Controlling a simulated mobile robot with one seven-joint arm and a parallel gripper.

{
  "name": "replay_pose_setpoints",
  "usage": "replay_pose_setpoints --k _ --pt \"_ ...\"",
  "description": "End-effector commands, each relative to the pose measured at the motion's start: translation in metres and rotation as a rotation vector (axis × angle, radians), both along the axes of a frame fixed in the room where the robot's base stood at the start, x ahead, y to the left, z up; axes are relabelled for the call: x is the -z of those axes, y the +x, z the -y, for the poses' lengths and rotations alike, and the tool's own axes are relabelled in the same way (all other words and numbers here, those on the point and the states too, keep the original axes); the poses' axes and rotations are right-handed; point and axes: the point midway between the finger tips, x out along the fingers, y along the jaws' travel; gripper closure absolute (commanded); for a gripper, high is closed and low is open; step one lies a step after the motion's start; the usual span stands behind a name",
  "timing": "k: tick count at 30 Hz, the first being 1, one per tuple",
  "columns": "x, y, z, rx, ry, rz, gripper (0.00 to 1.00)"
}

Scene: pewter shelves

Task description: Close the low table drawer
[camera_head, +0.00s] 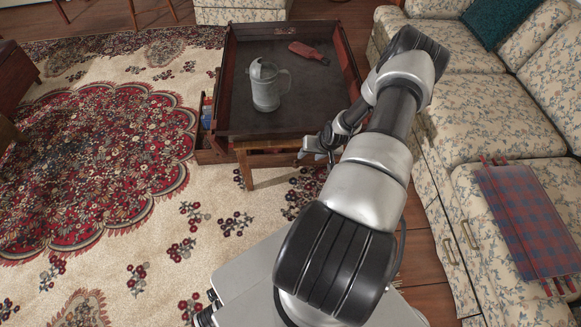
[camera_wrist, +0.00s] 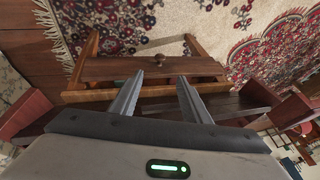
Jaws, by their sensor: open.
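The low table (camera_head: 241,119) stands ahead with a dark, rimmed top. A wooden drawer (camera_head: 212,154) sticks out from its left side, with something blue in it. In the wrist view, a brown wooden panel (camera_wrist: 140,71) with a round knob (camera_wrist: 158,57) lies just beyond my fingers, between two wooden legs; I cannot tell whether it is part of the same drawer. My gripper (camera_wrist: 156,83) is open and empty, its fingers over a wooden rail of the table. In the head view it is partly hidden by my arm near the table's near right corner.
A grey pitcher (camera_head: 265,87) and a red object (camera_head: 308,51) lie within the tabletop rim. The floral sofa (camera_head: 445,45) borders the right side. A patterned rug (camera_head: 130,228) leaves open floor to the left.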

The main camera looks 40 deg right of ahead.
Motion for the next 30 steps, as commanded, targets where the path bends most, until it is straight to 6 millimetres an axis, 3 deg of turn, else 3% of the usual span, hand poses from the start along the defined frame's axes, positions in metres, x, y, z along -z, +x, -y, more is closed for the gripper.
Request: replay_pose_setpoints --k 18,24,30 --pt "0.118 0.058 -0.003 0.002 0.004 0.002 0.57" --pt "0.141 0.070 -0.002 0.002 0.002 0.002 0.57" --pt "0.147 0.075 -0.002 0.003 0.003 0.002 0.57"
